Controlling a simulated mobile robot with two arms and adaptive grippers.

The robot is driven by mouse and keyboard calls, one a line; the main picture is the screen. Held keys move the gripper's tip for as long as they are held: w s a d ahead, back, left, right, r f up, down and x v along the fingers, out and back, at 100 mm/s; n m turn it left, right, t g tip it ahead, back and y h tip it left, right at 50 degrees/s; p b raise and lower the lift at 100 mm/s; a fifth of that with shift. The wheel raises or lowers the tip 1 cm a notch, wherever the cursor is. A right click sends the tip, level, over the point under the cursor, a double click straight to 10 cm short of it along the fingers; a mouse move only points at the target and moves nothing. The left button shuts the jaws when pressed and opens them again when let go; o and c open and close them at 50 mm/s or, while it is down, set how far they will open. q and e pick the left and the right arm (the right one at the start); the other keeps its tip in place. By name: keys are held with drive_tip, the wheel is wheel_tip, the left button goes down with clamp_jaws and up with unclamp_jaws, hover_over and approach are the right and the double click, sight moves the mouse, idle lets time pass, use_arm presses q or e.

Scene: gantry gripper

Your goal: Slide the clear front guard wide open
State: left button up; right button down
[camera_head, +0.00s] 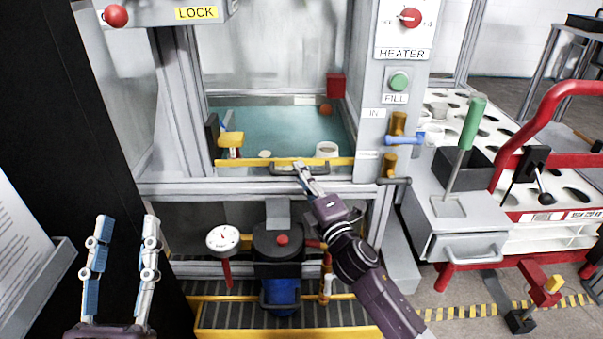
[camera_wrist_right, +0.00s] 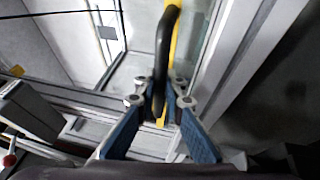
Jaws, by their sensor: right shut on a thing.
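The clear front guard is hard to make out against the tank behind it. A yellow strip (camera_head: 240,162) runs along its lower edge, and a black bar handle (camera_head: 285,171) is fixed there. My right gripper (camera_head: 302,168) is at the handle. In the right wrist view, the black handle (camera_wrist_right: 163,55) passes between the fingertips of my right gripper (camera_wrist_right: 158,98), which is shut on it, with the yellow strip behind. My left gripper (camera_head: 126,222) is open and empty at the lower left, away from the guard.
Teal liquid (camera_head: 265,125) fills the tank behind the guard. Below are a dial gauge (camera_head: 223,238) and a blue-bodied unit (camera_head: 281,293). A heater and fill panel (camera_head: 402,55) stands right of the opening. A red-framed cart (camera_head: 545,215) stands further right.

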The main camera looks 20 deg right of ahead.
drive_tip(key=c, duration=2)
unclamp_jaws()
drive_tip(key=shift+s, duration=0.1)
drive_tip(key=v, duration=1.2)
